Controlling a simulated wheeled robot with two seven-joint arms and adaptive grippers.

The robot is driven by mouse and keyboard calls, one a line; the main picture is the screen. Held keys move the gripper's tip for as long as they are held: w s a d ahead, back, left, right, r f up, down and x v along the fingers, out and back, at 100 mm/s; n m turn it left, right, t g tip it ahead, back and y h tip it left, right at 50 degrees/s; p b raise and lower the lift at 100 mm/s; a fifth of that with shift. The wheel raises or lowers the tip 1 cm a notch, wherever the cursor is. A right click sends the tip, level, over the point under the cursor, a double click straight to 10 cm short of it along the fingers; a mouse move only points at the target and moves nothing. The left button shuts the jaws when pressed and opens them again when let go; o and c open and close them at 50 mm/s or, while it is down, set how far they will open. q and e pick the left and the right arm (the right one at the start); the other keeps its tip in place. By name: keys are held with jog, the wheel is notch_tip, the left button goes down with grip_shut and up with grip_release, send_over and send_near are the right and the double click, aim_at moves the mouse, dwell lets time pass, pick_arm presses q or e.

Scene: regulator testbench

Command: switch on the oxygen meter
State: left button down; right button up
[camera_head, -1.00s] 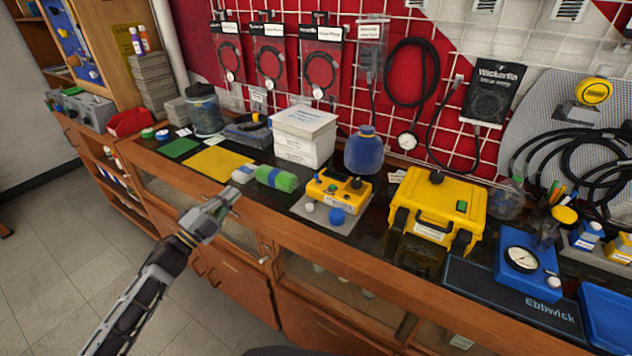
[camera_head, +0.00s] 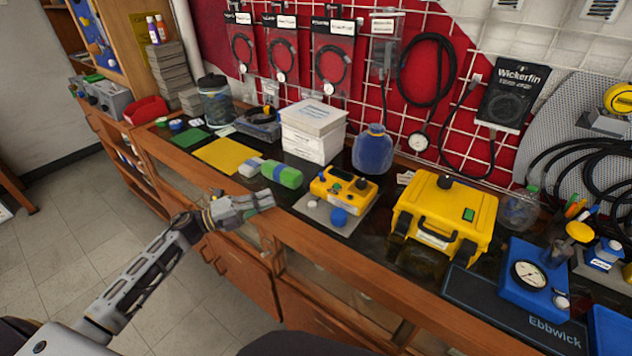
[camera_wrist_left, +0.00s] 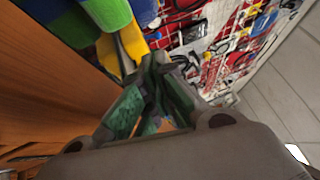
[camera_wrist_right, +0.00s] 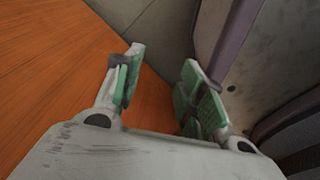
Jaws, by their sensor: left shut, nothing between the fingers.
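A small yellow instrument (camera_head: 343,187) with a display and dark knob sits on a grey pad (camera_head: 318,215) on the bench; it looks like the oxygen meter. A blue round knob or cap (camera_head: 339,217) is at its front. Its switch is too small to make out. My left gripper (camera_head: 268,200) is shut and empty, in front of the bench edge, left of the instrument and apart from it. Its fingers also show in the left wrist view (camera_wrist_left: 155,100). My right gripper (camera_wrist_right: 160,80) is open and empty beside a wooden surface, seen only in the right wrist view.
A blue gauge unit (camera_head: 530,275) is at the right.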

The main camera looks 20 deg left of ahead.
pick_arm(q)
jog(key=shift+d, duration=0.15)
dwell(0.3)
jog(key=p, duration=0.1)
send_near(323, 180)
jog(key=shift+w+d+r, duration=0.25)
jog(key=shift+d+r, duration=0.45)
jog(key=shift+d, duration=0.15)
jog(key=shift+w+d+r, duration=0.25)
jog(key=shift+d+r, duration=0.5)
jog(key=shift+d, duration=0.15)
jog(key=shift+x, duration=1)
jog(key=shift+d, duration=0.1)
pick_arm(e)
jog(key=s, duration=0.1)
jog(key=s+d, duration=0.1)
jog(key=shift+s+d+f, duration=0.1)
jog(key=shift+s+d, duration=0.15)
jog(key=shift+s, duration=0.1)
jog(key=shift+w, duration=0.15)
pick_arm(q)
jog(key=shift+p, duration=0.3)
pick_arm(e)
jog(key=shift+r, duration=0.2)
